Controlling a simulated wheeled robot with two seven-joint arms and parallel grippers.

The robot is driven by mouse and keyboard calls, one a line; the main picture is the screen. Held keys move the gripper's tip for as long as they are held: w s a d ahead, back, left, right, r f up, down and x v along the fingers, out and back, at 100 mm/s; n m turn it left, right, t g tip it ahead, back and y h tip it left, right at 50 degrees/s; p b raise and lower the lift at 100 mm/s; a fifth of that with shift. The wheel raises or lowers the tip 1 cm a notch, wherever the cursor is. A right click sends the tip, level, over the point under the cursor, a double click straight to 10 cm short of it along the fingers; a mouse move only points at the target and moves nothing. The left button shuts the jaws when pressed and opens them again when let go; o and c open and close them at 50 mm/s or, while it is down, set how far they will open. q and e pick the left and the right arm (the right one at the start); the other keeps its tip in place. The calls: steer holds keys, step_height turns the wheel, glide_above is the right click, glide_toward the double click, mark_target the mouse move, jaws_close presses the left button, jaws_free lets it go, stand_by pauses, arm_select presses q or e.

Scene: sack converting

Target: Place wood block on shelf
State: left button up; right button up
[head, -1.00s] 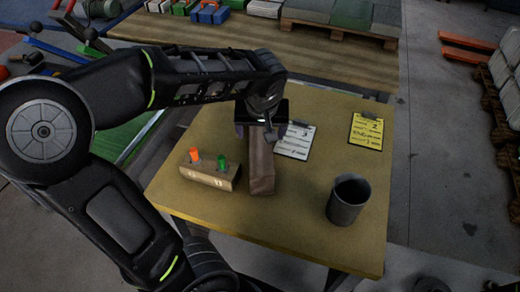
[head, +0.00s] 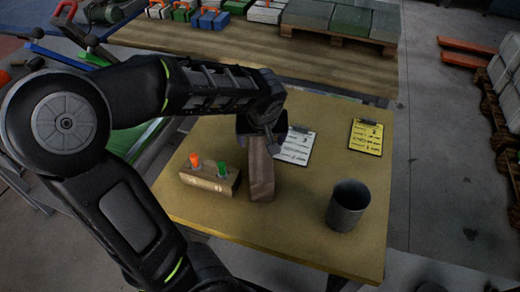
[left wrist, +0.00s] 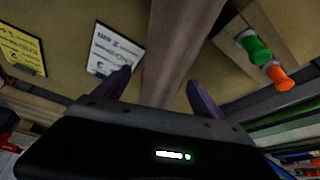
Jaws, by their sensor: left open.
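A long brown wood block (head: 261,172) lies on the yellow table top in the head view, just right of a small wooden holder with pegs. The block also shows in the left wrist view (left wrist: 178,55), running between the two fingers. My left gripper (head: 258,140) is over the far end of the block. In the left wrist view, its purple fingers (left wrist: 162,88) are apart, one on each side of the block, and gaps show beside it. The gripper hides the block's far end in the head view. My right gripper is not in view.
The holder (head: 208,180) carries an orange and a green peg and stands close left of the block. A white clipboard (head: 296,147) and a yellow clipboard (head: 367,137) lie to the right. A dark grey cup (head: 347,206) stands at front right.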

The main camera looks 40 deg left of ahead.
arm_select(q)
steer(key=x, duration=0.5)
steer(key=shift+w+a, duration=0.15)
steer(key=shift+a, duration=0.1)
steer(key=shift+c, duration=0.2)
jaws_close()
stand_by(0.8)
